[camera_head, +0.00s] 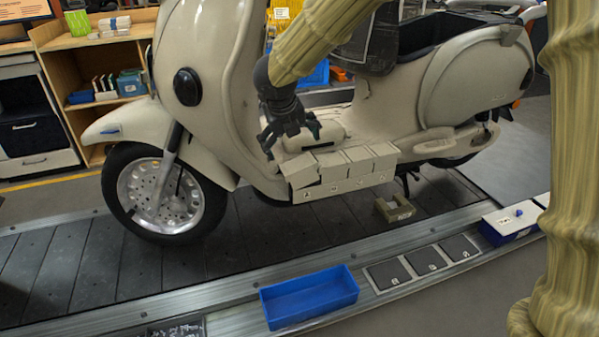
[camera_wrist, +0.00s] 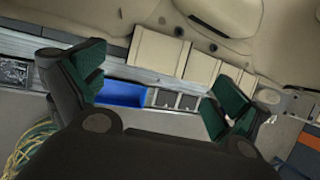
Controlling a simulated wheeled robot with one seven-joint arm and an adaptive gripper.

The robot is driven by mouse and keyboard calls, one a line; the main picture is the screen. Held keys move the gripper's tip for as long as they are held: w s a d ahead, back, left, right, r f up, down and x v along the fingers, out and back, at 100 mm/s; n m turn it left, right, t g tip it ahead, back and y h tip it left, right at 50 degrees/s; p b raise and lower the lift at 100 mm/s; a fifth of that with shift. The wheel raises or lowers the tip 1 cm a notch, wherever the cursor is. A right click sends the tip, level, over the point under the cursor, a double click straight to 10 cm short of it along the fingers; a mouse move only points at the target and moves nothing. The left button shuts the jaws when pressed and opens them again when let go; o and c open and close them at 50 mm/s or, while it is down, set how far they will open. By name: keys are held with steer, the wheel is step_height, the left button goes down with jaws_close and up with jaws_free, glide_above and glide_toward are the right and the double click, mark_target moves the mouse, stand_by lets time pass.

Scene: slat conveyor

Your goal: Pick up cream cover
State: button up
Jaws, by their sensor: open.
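Several cream box-like pieces with flat cream covers stand in a row on the scooter's footboard; the leftmost cover (camera_head: 300,165) looks slightly tilted, and another cover (camera_head: 334,160) sits to its right. In the wrist view, flat cream panels (camera_wrist: 158,55) of the row lie beyond and between my fingers. I cannot tell which one is the task's cover. My gripper (camera_head: 290,136) is open and empty, just above and behind the left end of the row. Its two spread fingers also show in the wrist view (camera_wrist: 158,95), with nothing between them.
The cream scooter (camera_head: 215,90) stands on the dark slat conveyor (camera_head: 90,270), its body close around my gripper. A blue tray (camera_head: 310,297) and dark square plates (camera_head: 425,261) line the near rail. A small beige open box (camera_head: 394,209) lies on the slats.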

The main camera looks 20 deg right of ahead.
steer(key=b, duration=0.1)
glide_above(298, 164)
steer(key=s+a, duration=0.2)
step_height(298, 164, down, 5)
steer(key=shift+d+r, duration=0.1)
steer(key=shift+r, duration=0.1)
steer(key=shift+d+f, duration=0.15)
steer(key=shift+f, duration=0.4)
steer(key=shift+b+x, duration=0.8)
steer(key=shift+x, duration=1.2)
steer(key=shift+d+r, duration=0.1)
steer(key=shift+c, duration=0.2)
steer(key=c, duration=1.2)
steer(key=shift+r, duration=0.1)
